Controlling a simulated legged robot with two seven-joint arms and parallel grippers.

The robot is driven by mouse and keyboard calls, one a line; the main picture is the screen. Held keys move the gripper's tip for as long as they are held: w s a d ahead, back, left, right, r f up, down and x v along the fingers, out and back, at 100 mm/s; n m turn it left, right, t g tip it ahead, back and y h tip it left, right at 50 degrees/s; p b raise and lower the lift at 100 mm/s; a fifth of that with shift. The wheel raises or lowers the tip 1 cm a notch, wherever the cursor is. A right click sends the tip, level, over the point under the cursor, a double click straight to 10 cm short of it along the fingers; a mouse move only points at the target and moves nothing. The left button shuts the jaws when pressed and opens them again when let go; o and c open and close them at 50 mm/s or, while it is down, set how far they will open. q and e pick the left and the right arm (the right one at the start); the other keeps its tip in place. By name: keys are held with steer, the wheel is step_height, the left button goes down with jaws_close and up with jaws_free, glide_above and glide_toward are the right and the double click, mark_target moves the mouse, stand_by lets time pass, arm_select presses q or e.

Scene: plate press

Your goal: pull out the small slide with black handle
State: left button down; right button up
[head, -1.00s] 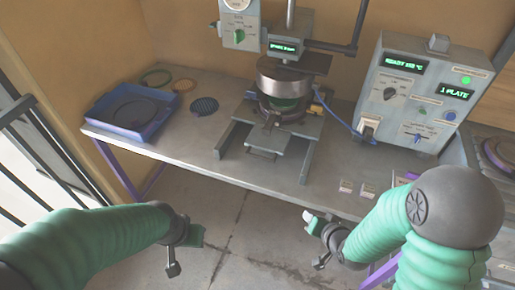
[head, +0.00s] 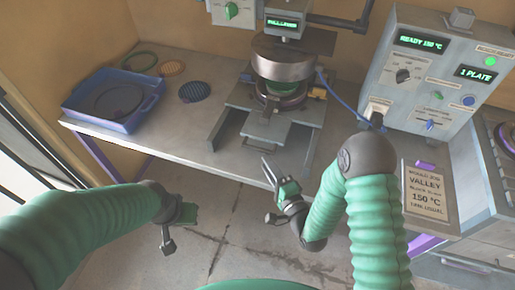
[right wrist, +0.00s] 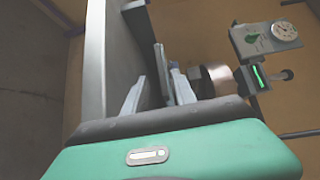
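The small slide (head: 266,127) is a light grey plate at the front of the press (head: 285,67). My left gripper (head: 187,214) is low at the left, off the table and far from the slide. Its fingers are too unclear to read.
A control box (head: 440,70) stands at the right. A placard (head: 430,195) lies in front of it.

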mark_target(258, 150)
steer(key=x, duration=0.7)
steer(key=shift+w, duration=0.3)
jaws_close()
steer(key=shift+s+f, duration=0.1)
steer(key=shift+f, duration=0.1)
stand_by(0.7)
